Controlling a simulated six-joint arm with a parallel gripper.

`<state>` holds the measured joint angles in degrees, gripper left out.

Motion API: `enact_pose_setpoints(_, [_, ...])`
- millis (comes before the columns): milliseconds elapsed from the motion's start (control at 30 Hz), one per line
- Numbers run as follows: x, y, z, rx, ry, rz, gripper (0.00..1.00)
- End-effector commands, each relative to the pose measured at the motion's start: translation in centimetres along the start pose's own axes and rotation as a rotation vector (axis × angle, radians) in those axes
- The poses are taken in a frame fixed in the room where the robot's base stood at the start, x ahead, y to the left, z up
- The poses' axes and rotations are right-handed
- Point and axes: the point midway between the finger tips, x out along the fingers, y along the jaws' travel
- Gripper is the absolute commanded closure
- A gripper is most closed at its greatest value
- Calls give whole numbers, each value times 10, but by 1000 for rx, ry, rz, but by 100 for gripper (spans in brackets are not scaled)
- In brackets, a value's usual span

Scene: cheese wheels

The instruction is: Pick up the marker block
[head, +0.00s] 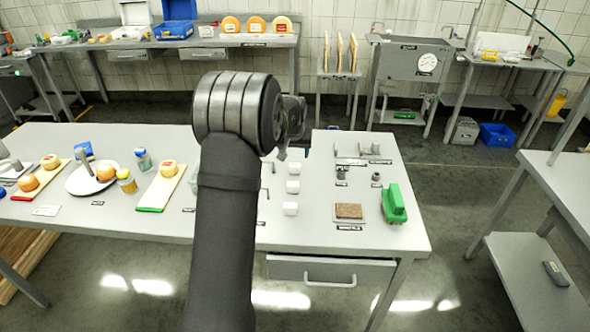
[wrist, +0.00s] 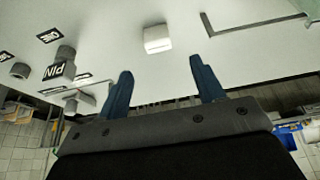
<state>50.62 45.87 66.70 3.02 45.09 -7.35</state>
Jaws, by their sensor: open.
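Three small white blocks stand in a column on the grey workbench: a far one (head: 293,169), a middle one (head: 292,187) and a near one (head: 290,208). I cannot tell which thing is the marker block; no readable label names it. One white block (wrist: 157,38) shows in the wrist view, beyond the fingertips and roughly in line with the gap between them. My gripper (wrist: 160,72) is open, with its two blue fingers apart and nothing between them. In the head view it is above the bench's far part, partly hidden by my arm.
The workbench (head: 415,236) also carries a green tool-like thing (head: 393,203), a brown pad (head: 348,211) and small metal parts (head: 376,177) at right. Cutting boards, one here (head: 162,187), and jars are at left. A thin angled rod (wrist: 258,30) lies near the white block in the wrist view.

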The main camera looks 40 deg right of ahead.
Motion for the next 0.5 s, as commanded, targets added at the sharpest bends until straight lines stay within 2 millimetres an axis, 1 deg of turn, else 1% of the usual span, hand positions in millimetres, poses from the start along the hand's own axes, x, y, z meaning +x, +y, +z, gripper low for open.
enact_pose_setpoints(33, [8, 0, 0, 0, 0, 0, 38])
enact_pose_setpoints(100, [14, 0, 0, 0, 0, 0, 38])
enact_pose_setpoints(333, [26, 0, 2, 0, -1, 0, 38])
enact_pose_setpoints(500, [50, 2, 7, 0, -3, 0, 38])
